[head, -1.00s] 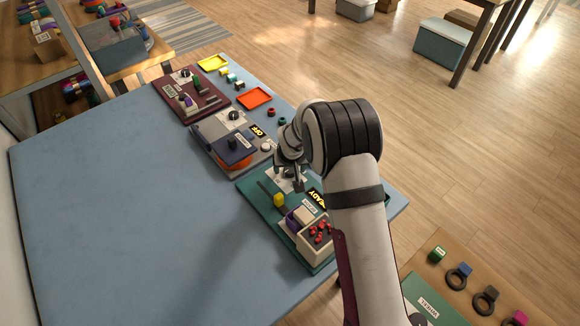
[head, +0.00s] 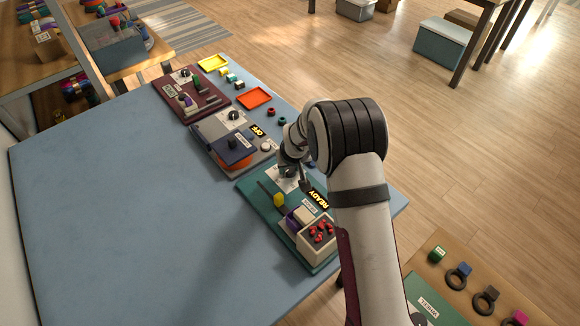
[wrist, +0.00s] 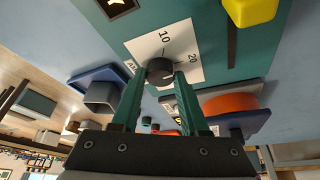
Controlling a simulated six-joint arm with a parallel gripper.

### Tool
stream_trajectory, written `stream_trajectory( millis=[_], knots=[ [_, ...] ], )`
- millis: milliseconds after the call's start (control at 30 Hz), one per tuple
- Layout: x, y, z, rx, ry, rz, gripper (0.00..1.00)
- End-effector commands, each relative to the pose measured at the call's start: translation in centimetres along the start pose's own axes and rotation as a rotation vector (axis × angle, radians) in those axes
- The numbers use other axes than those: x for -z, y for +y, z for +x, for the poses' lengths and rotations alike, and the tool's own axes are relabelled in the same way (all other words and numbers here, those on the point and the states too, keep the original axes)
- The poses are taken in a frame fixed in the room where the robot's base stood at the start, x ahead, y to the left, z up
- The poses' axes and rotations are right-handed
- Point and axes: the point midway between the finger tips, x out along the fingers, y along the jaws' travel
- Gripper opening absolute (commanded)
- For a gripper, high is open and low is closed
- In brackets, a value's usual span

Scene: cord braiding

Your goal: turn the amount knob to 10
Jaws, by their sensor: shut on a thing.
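The amount knob (wrist: 160,71) is a small dark round knob on a white dial plate (wrist: 190,42) marked 10 and 20 in the wrist view. The two green fingers of my gripper (wrist: 157,84) stand on either side of the knob, shut on it. A pale mark shows on the knob, but I cannot tell for sure which number it points to. In the head view my gripper (head: 293,176) is over the white plate on the teal panel (head: 262,207), and the knob is mostly hidden by the wrist.
The teal panel carries a yellow slider handle (head: 279,200), a READY display (head: 315,197) and a box of red pieces (head: 318,236). A grey station (head: 206,131) and a maroon station (head: 170,92) stand farther back. The left of the blue table (head: 110,220) is clear.

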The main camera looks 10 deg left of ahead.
Motion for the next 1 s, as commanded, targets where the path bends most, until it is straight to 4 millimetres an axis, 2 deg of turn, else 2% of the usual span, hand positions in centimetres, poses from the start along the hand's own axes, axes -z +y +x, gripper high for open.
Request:
stream_trajectory(
  millis=[700, 1000],
  knots=[
    [0.11, 0.52, 0.05, 0.244, -0.001, -0.579, 0.0],
    [0.15, 0.63, 0.1, 0.322, -0.003, -0.769, 0.0]
  ],
)
